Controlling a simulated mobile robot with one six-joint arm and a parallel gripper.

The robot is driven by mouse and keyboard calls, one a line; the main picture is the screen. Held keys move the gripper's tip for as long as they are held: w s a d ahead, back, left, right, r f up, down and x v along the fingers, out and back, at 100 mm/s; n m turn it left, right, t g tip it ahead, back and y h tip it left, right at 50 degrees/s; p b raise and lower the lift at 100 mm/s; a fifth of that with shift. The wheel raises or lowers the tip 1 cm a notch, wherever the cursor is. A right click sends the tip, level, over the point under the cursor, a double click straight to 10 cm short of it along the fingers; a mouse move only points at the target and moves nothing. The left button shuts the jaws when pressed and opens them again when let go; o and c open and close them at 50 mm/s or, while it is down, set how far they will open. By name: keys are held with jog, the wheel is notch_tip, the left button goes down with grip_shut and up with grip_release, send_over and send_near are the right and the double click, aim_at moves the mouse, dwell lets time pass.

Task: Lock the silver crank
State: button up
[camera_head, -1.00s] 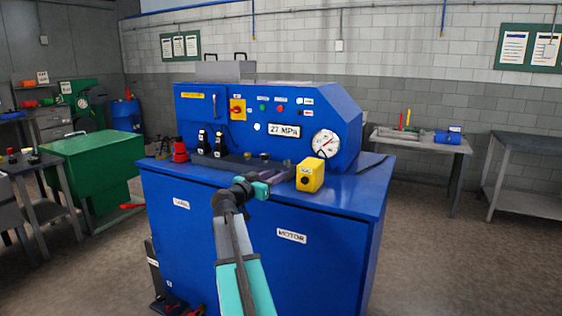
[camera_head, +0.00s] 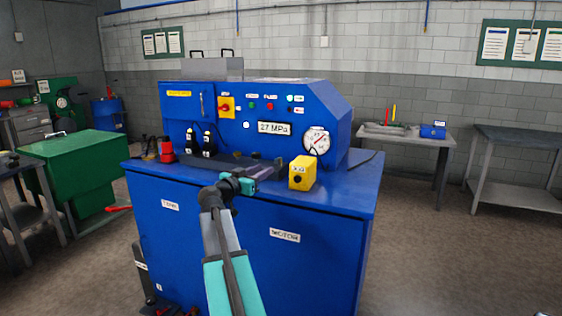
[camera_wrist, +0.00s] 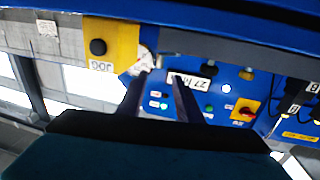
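I cannot pick out a silver crank for certain. A small grey upright handle (camera_head: 201,104) is on the left of the blue machine's (camera_head: 260,215) front panel, below a yellow label; I cannot tell whether it is the crank. My gripper (camera_head: 272,168) is over the machine's worktop, left of the yellow button box (camera_head: 302,173). In the wrist view my gripper (camera_wrist: 158,74) shows two dark fingers apart with nothing between them. The yellow box (camera_wrist: 112,42) is left of the fingers there, and the pressure plate (camera_wrist: 180,82) is behind them.
A pressure gauge (camera_head: 317,140) and a red-yellow switch (camera_head: 226,107) are on the panel. A green cabinet (camera_head: 75,170) is at left, and grey tables (camera_head: 515,160) at right. Floor at right is clear.

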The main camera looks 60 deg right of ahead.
aim_at(279, 161)
jog(key=d+p, duration=0.3)
jog(key=d, duration=0.9)
jog(key=shift+d, duration=0.35)
grip_shut()
